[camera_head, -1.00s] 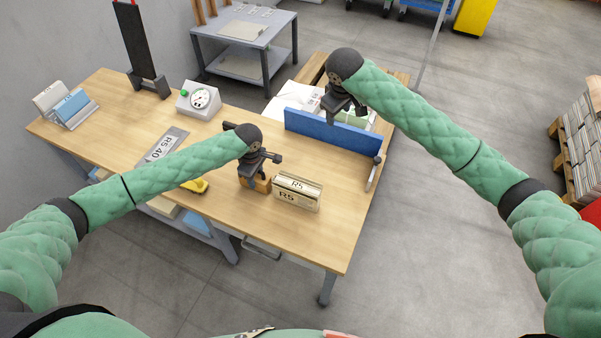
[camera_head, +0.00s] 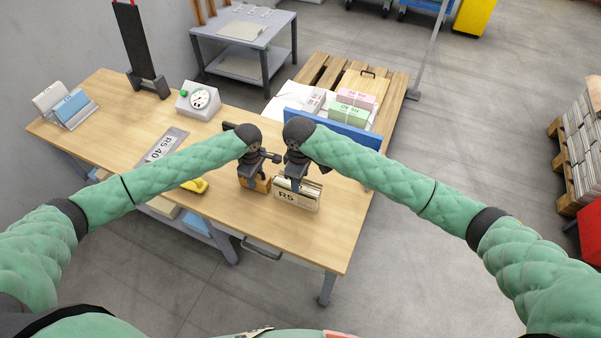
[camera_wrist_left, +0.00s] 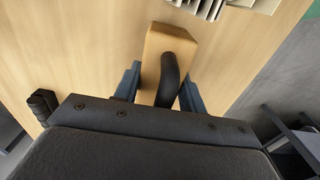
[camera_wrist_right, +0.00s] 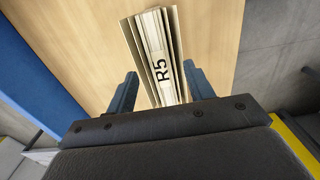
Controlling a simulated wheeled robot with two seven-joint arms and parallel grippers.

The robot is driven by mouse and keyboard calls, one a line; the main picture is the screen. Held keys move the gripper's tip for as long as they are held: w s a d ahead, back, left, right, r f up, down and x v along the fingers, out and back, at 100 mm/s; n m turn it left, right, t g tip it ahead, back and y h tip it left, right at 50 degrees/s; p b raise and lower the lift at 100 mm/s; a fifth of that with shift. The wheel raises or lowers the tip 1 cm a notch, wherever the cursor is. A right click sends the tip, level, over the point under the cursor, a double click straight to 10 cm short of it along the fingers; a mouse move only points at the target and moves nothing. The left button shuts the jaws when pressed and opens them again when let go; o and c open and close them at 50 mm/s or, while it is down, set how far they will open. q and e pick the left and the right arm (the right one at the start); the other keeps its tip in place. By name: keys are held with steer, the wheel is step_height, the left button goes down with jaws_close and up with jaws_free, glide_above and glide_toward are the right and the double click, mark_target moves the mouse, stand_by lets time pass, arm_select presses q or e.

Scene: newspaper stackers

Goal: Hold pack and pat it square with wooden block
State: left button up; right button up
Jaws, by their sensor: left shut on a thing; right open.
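The pack (camera_head: 298,203), a bundle of papers labelled R5, stands upright on the table; its paper edges show in the right wrist view (camera_wrist_right: 150,40). My right gripper (camera_head: 297,182) is open above it, with one finger on each side of the near end of the pack in the right wrist view. The wooden block (camera_head: 256,185) is just left of the pack. My left gripper (camera_wrist_left: 160,85) is shut on the block's dark curved handle (camera_wrist_left: 173,68). The block appears apart from the pack, with a small gap in the left wrist view.
A blue upright board (camera_head: 340,131) runs along the table's (camera_head: 310,248) far right edge. A dial scale (camera_head: 199,99), a yellow tool (camera_head: 195,186) and a rack of blue and white packs (camera_head: 66,105) are on the left. Pink and green packs (camera_head: 352,105) lie beyond the board.

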mark_target(264, 179)
step_height(264, 179, down, 10)
steer(key=shift+r, duration=0.1)
stand_by(0.4)
steer(key=shift+c, duration=0.2)
jaws_close()
stand_by(0.4)
arm_select(q)
steer(key=shift+s+d, duration=0.3)
steer(key=shift+d, duration=0.55)
steer(key=shift+s+d, duration=0.3)
steer(key=shift+d, duration=0.5)
arm_select(e)
steer(key=shift+a, duration=0.1)
stand_by(1.4)
arm_select(q)
steer(key=shift+w+a, duration=0.25)
steer(key=shift+a, duration=0.35)
steer(key=shift+w+a, duration=0.2)
steer(key=shift+a, duration=0.45)
steer(key=shift+w+a, duration=0.25)
steer(key=shift+a, duration=0.35)
steer(key=shift+r, duration=0.1)
